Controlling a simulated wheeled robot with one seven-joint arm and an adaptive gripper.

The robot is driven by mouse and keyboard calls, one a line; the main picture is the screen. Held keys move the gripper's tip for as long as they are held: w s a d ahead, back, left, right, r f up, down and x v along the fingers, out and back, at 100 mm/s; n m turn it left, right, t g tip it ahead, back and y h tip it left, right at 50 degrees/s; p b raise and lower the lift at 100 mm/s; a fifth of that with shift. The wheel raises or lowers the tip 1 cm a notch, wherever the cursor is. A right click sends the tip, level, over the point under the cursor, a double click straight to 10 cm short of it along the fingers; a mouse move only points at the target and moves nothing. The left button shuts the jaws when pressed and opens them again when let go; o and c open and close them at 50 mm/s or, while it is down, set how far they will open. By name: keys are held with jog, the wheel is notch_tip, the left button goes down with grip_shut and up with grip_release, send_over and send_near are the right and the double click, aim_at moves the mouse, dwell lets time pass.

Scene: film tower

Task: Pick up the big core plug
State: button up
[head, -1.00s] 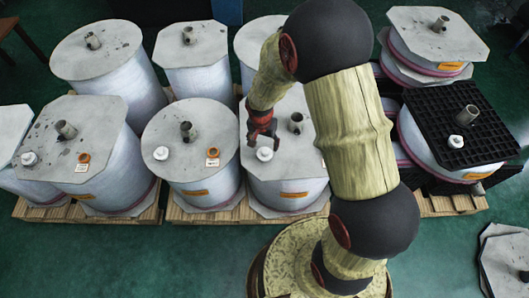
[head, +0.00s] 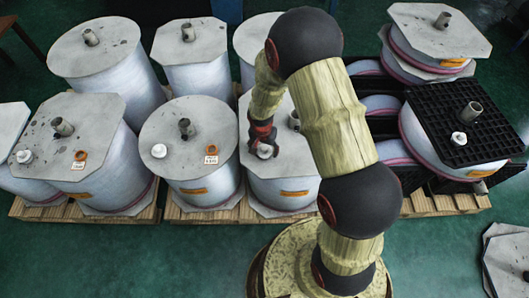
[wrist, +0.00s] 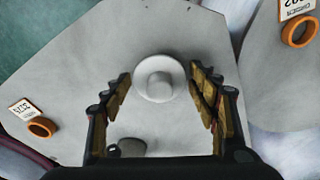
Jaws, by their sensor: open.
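A white round core plug (head: 265,151) with a raised centre knob sits on the grey top board of the front middle-right film roll (head: 285,195). My gripper (head: 262,138) is right at it, pointing down. In the wrist view, the plug (wrist: 159,78) lies ahead of and between the spread fingers of my gripper (wrist: 161,98), with gaps on both sides. A grey core tube (wrist: 127,147) shows near the left finger's base. Similar white plugs stand on other rolls, at far left (head: 24,156), left of centre (head: 159,150) and right (head: 459,138).
Several wrapped film rolls stand close together on wooden pallets, with core tubes (head: 186,128) rising from their tops. Orange rings (head: 80,155) with tags lie on some boards. A black grid pallet (head: 445,110) lies over the right roll. Green floor is open in front.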

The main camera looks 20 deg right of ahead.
jog(key=shift+c, duration=0.8)
jog(key=c, duration=0.8)
jog(key=shift+r, duration=0.15)
